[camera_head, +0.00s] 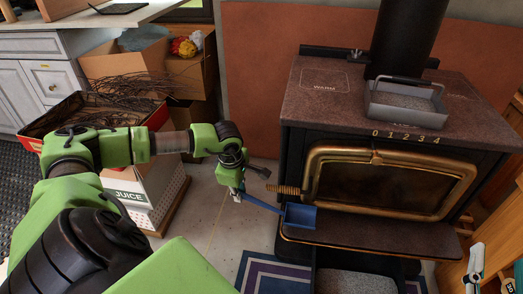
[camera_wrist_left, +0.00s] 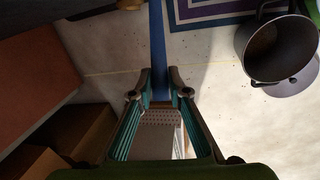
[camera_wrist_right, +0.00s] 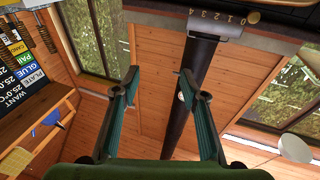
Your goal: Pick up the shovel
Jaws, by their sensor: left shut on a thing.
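The blue shovel (camera_head: 302,215) has its scoop at the front ledge of the black stove, in front of the glass door's lower left corner. Whether the scoop touches the ledge I cannot tell. Its thin handle slopes up and left to my left gripper (camera_head: 239,191). In the left wrist view, my left gripper (camera_wrist_left: 159,77) is shut on the blue handle (camera_wrist_left: 157,45); the scoop is out of that view. My right gripper (camera_wrist_right: 157,82) is open and empty in the right wrist view, its fingers apart, facing the ceiling and windows.
The stove (camera_head: 300,140) carries an ash-filled metal pan (camera_head: 405,113) on top. A dark pot (camera_wrist_left: 268,50) stands on the floor in the left wrist view. Cardboard boxes (camera_head: 185,75), a red box of twigs (camera_head: 40,125) and a JUICE box (camera_head: 125,197) are on the left. Bare floor lies between.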

